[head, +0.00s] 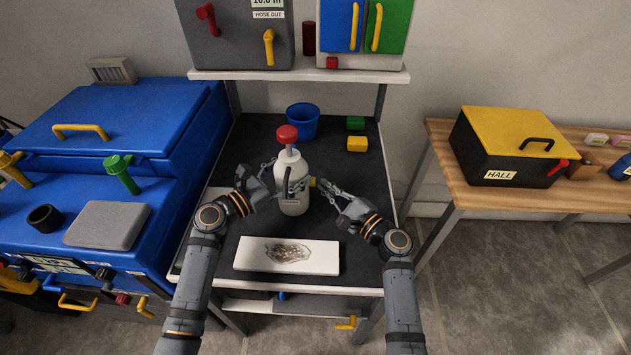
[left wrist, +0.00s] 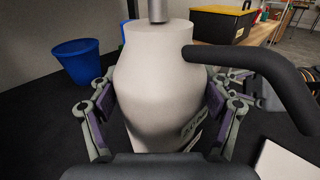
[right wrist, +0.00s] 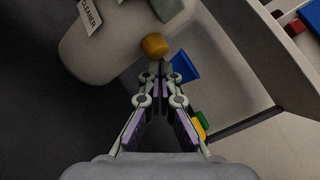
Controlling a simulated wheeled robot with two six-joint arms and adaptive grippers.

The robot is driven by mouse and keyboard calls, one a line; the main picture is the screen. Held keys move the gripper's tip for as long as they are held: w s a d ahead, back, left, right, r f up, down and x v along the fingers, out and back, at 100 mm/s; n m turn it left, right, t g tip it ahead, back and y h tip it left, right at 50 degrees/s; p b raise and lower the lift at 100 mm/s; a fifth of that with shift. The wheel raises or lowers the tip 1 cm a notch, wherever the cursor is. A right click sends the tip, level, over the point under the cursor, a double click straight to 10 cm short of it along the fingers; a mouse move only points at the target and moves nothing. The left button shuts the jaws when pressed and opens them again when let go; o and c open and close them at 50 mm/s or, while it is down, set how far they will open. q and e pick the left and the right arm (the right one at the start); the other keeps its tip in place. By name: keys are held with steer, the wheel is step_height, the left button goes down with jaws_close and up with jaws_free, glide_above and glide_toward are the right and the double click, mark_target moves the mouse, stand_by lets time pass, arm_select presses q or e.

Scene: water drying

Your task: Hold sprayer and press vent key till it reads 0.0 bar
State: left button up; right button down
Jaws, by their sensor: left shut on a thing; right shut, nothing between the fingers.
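The sprayer (head: 291,192) is a white bottle with a red-topped pump, standing upright on the dark bench. It fills the left wrist view (left wrist: 155,75), with a black handle (left wrist: 270,70). My left gripper (head: 268,184) is shut on the sprayer's body, one finger on each side. The yellow vent key (right wrist: 155,46) sticks out of the sprayer's right side. My right gripper (right wrist: 160,72) is shut and empty, its tips at the key; whether they touch it I cannot tell. No pressure reading is legible in any view.
A white board with a grey patch (head: 325,247) lies in front of the sprayer. A blue bucket (head: 303,122) and green (head: 355,123) and yellow (head: 357,144) blocks are behind it. A shelf (head: 300,76) overhangs the back. A blue machine (head: 90,195) stands left.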

steer(key=shift+a+r+m+t, duration=0.3)
steer(key=shift+a+r, duration=0.3)
steer(key=shift+r, duration=0.1)
steer(key=shift+d+r, duration=0.45)
steer(key=shift+r, duration=0.05)
steer(key=shift+w, duration=0.1)
steer(key=shift+d, duration=0.1)
steer(key=shift+d, duration=2.45)
steer(key=shift+f, duration=0.1)
arm_select(q)
steer(key=o, duration=1.6)
steer(key=shift+o, duration=0.2)
